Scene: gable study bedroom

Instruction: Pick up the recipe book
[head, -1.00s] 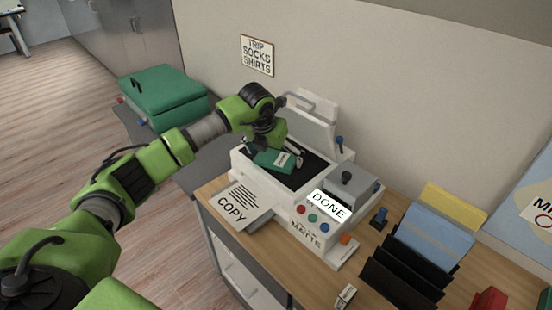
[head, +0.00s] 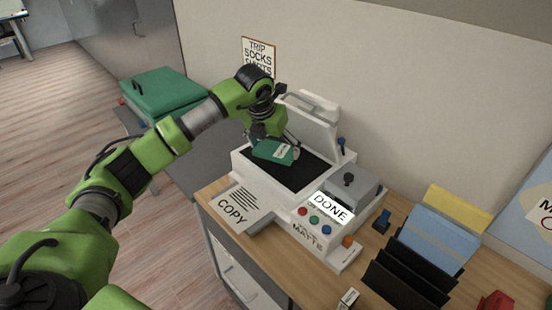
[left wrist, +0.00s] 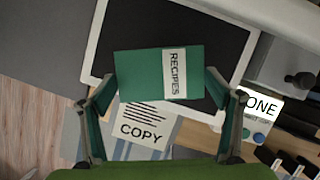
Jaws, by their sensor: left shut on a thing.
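The recipe book (head: 271,151) is green with a white label. In the left wrist view the book (left wrist: 140,75) shows its label reading "RECIPES". My left gripper (head: 276,147) is shut on the book, with one finger at each of its sides in the left wrist view (left wrist: 161,86). The book is held above the dark glass of the white copier (head: 300,174), slightly tilted in the head view. The copier lid (head: 309,125) stands open behind it. My right gripper is not in view.
A printed "COPY" sheet (head: 236,206) sticks out of the copier's left side. The copier's display (head: 331,206) reads "DONE". A black rack (head: 405,283) with blue and yellow folders stands at the right of the desk. A green case (head: 168,92) lies at the back left.

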